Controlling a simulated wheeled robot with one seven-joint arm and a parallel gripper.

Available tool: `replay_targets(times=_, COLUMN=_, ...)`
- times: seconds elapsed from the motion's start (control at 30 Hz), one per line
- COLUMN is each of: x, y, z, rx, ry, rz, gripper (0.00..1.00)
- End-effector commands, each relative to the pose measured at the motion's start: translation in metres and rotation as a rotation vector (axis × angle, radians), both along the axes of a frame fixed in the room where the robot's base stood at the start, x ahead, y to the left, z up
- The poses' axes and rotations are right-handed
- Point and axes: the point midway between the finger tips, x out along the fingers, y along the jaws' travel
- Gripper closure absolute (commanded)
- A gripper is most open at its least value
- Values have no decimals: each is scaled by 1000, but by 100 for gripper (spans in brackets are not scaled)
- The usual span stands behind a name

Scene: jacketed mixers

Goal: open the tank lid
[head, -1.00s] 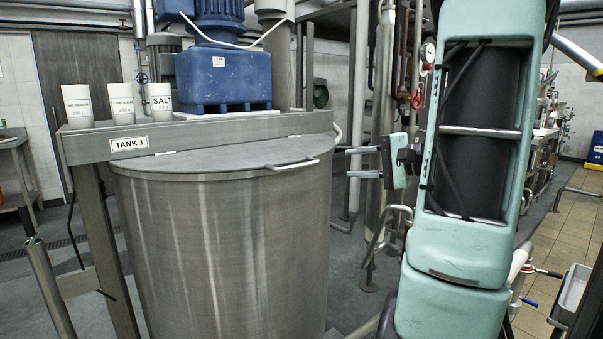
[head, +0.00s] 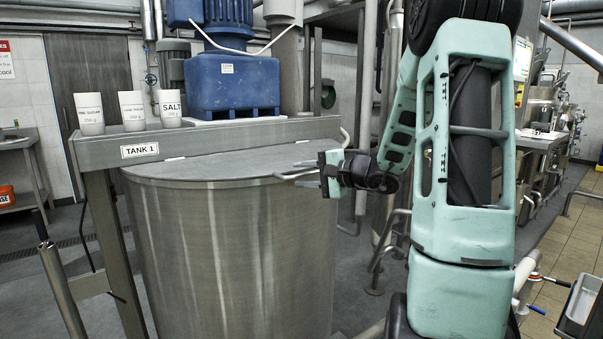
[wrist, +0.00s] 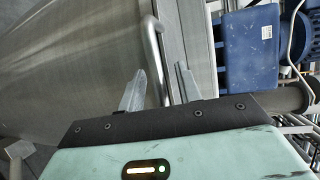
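The steel tank labelled TANK 1 (head: 230,255) stands in the middle of the head view. Its flat grey lid (head: 225,166) lies shut on top. A bar handle (head: 289,175) sticks out from the lid's right front edge. My gripper (head: 306,176) is at this handle, its fingers pointing left. In the wrist view the handle (wrist: 152,45) runs down between the two spread fingers of my gripper (wrist: 158,88). The fingers look open around the bar, with a gap on the right side. I cannot tell if the left finger touches it.
A steel beam (head: 215,138) crosses behind the lid and bears three white cups (head: 132,110) at its left. A blue motor housing (head: 235,85) stands behind the lid. Pipes (head: 367,80) rise to the right of the tank. The space above the lid's front looks clear.

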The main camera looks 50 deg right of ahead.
Motion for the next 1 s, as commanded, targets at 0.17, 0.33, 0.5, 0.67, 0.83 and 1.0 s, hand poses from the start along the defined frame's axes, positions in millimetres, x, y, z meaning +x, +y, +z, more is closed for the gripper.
replay_targets(times=0.17, x=9, y=1, z=-1, rx=-1, ry=0, rz=-1, gripper=66)
replay_targets(times=0.33, x=9, y=1, z=-2, rx=-1, ry=0, rz=-1, gripper=66)
replay_targets(times=0.5, x=9, y=1, z=-2, rx=-1, ry=0, rz=-1, gripper=88)
replay_targets(times=0.67, x=9, y=1, z=-3, rx=0, ry=3, rz=-1, gripper=100)
replay_targets(times=0.83, x=9, y=0, z=0, rx=2, ry=11, rz=-2, gripper=100)
replay_targets(times=1.0, x=8, y=-4, z=9, rx=7, ry=32, rz=-1, gripper=100)
